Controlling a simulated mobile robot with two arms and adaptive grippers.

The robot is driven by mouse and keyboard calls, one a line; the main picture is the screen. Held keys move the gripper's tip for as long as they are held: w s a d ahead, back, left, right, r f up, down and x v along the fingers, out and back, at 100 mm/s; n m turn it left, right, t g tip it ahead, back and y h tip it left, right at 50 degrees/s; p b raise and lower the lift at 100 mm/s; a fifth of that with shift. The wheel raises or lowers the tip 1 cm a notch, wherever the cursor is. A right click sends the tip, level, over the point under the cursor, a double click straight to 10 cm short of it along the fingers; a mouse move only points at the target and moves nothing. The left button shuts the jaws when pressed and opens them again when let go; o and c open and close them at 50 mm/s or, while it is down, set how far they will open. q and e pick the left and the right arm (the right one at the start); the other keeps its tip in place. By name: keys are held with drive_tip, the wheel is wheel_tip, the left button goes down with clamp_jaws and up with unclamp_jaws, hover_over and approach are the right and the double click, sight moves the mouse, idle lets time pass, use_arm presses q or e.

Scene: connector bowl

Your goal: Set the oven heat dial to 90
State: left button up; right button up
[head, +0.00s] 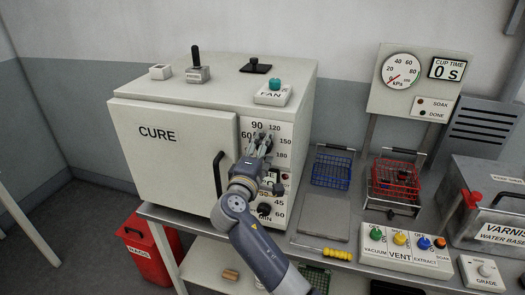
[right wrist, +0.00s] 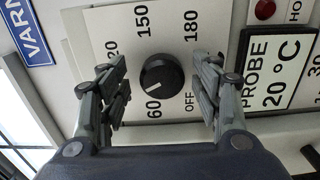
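The oven heat dial is a round black knob (right wrist: 162,75) on a white panel marked OFF, 60, 120, 150 and 180 in the right wrist view. Its white mark lies on the lower left of the knob, roughly on the 60 side. The 90 label (head: 257,125) shows in the head view; in the wrist view my left-hand finger covers that spot. My right gripper (right wrist: 162,88) is open, with one finger on each side of the knob and a gap at both sides. In the head view my right gripper (head: 259,147) is in front of the dial and partly hides it. My left gripper is out of view.
The oven (head: 160,165) has a door handle (head: 217,174) just left of the arm. A lower timer knob (head: 264,209) is below the gripper. A FAN button box (head: 273,93) sits on top. Baskets (head: 332,170) and a valve box (head: 405,252) stand on the bench to the right.

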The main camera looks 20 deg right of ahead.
drive_tip(key=shift+f, duration=0.1)
drive_tip(key=v, duration=0.7)
drive_tip(key=shift+s+a, duration=0.15)
drive_tip(key=shift+s, duration=0.05)
